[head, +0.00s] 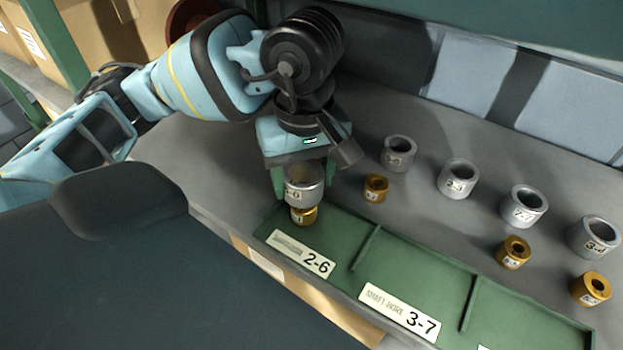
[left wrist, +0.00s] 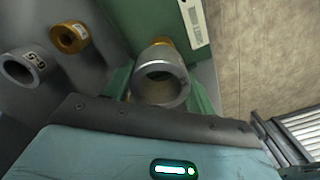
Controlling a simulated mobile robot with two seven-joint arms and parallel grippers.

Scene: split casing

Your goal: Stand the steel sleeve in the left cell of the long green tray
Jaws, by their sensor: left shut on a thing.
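My left gripper (head: 300,181) is shut on a grey steel sleeve (head: 304,194) with a pale label, held upright above the left cell of the long green tray (head: 415,263). That cell has a plate reading 2-6. A brass bush (head: 303,217) shows directly below the sleeve in this cell; its top is hidden. I cannot tell if the two touch. In the left wrist view the sleeve (left wrist: 161,84) sits between the fingers with its open end facing the camera, and the brass bush (left wrist: 162,42) peeks out beyond it. My right gripper is not in view.
Several other steel sleeves (head: 457,178) and brass bushes (head: 514,252) stand on the grey bench behind the tray. Low dividers (head: 367,247) separate the cells. The middle cell, plated 3-7 (head: 400,312), is empty. A wall closes the back; cardboard boxes (head: 100,38) stand upper left.

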